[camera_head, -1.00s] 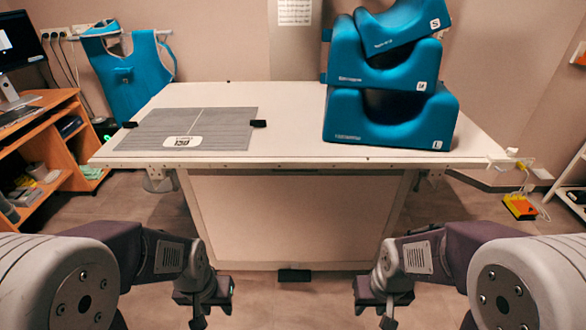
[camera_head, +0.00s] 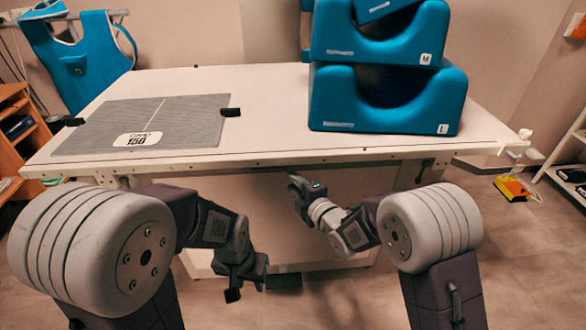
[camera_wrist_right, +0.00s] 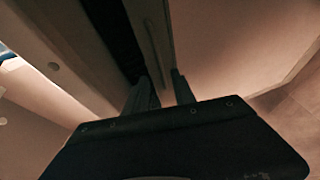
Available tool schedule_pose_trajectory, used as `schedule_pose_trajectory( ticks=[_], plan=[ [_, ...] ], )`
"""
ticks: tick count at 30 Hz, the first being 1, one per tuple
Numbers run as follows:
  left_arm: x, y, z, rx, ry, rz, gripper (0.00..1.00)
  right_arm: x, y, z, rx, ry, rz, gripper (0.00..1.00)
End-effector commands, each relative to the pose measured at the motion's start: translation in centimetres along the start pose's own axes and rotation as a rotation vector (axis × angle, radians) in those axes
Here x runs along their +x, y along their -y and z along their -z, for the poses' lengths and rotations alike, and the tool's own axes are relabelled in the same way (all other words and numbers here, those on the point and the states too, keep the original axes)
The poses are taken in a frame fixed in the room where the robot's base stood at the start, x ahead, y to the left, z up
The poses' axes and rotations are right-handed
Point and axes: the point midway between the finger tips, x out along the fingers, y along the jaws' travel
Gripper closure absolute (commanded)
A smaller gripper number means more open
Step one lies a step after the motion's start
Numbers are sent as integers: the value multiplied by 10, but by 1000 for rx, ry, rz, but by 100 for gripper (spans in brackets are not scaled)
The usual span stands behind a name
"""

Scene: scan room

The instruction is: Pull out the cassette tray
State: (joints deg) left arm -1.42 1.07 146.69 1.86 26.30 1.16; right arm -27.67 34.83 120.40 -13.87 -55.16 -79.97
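The table (camera_head: 265,80) has a dark slot (camera_head: 265,168) under its front edge; I cannot clearly make out the cassette tray in the head view. My right gripper (camera_head: 300,184) is raised just below the table's front edge, near the slot. In the right wrist view its two fingers (camera_wrist_right: 163,92) are apart. A pale long strip (camera_wrist_right: 152,35) runs ahead of them beside a dark gap; I cannot tell whether it lies between the fingers or beyond them. My left gripper (camera_head: 240,285) hangs low in front of the table, and its fingers are unclear.
Blue stacked cushions (camera_head: 390,110) stand on the table's right part. A grey pad (camera_head: 95,128) with black clips lies on its left. A blue apron (camera_head: 80,60) hangs behind. A yellow-orange box (camera_head: 512,187) is on the floor at right. The floor at front right is clear.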

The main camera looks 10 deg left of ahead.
Motion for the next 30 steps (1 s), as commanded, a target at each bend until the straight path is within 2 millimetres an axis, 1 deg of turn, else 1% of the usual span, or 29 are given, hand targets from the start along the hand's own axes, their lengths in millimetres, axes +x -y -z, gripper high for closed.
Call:
schedule_pose_trajectory(
  ticks=[2, 4, 5, 6, 9, 13, 15, 18, 25, 28, 29, 30],
  plan=[
    [-8, 0, 1, 0, 0, 0, 64, 7, -3, 0, 2, 1, 2, 69],
    [-17, 0, 2, 0, 0, 0, 64, 18, -5, 0, 3, 2, 3, 69],
    [-16, 0, 2, 0, -1, 0, 64, 25, -2, -1, 3, 2, 2, 69],
    [-8, 0, 1, 0, -1, 0, 64, 36, 2, -1, 2, 2, 0, 69],
    [-4, 0, 0, 0, 0, 0, 64, 57, 2, -1, 4, 2, 0, 69],
    [-1, 0, 0, 0, 0, 0, 64, 77, 2, -2, 4, 3, 1, 69],
    [0, 0, 0, 0, 0, 0, 64, 84, 1, -2, 4, 4, 2, 69],
    [0, 0, 0, 0, 0, 0, 64, 88, 0, -2, 5, 4, 2, 69],
    [0, 0, 0, 0, 0, 0, 64, 89, 0, -2, 6, 4, 3, 69],
    [0, 0, 0, 0, 0, 0, 64, 89, 0, -2, 6, 5, 3, 96],
    [0, 0, 0, 0, 0, 0, 64, 89, 0, -2, 6, 5, 3, 100],
    [0, 0, 0, 0, 0, 0, 64, 89, 0, -2, 6, 5, 3, 100]
  ],
)
